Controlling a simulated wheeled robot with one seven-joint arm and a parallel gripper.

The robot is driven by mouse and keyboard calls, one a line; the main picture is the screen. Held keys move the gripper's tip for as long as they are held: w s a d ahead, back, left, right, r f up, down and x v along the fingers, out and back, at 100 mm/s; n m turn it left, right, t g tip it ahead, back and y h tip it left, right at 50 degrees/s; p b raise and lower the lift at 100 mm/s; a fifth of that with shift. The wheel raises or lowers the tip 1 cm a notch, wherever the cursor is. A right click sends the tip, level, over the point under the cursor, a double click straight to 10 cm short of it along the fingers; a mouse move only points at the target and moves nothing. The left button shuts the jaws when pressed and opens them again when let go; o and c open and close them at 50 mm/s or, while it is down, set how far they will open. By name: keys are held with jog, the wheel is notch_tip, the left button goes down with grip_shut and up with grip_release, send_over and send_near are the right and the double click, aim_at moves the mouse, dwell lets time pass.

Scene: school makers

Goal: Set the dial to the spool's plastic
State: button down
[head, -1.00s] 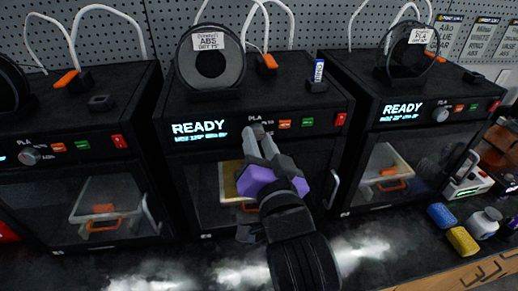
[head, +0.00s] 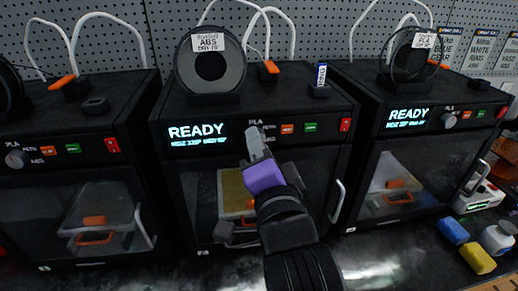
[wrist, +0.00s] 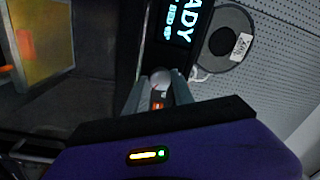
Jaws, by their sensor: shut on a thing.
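The middle printer (head: 265,180) has a black spool (head: 183,65) on top, with a white label (head: 208,42) reading "ABS" and a "DRY" line. My gripper (head: 256,142) is at this printer's front panel. The wrist view shows its two fingers (wrist: 160,90) shut on the round grey dial (wrist: 161,77), one on each side. In the head view the fingers hide most of the dial, and "PLA" shows just above it. The dial's pointer direction cannot be told. The spool also shows in the wrist view (wrist: 214,68).
The middle display (head: 198,132) reads "READY". Orange (head: 287,129), green (head: 310,127) and red (head: 345,125) buttons sit right of the dial. Similar printers stand left (head: 80,180) and right (head: 400,160). Blue (head: 452,230) and yellow (head: 478,259) blocks lie on the bench at right.

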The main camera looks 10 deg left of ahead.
dwell(0.3)
jog(key=c, duration=1.1)
grip_release()
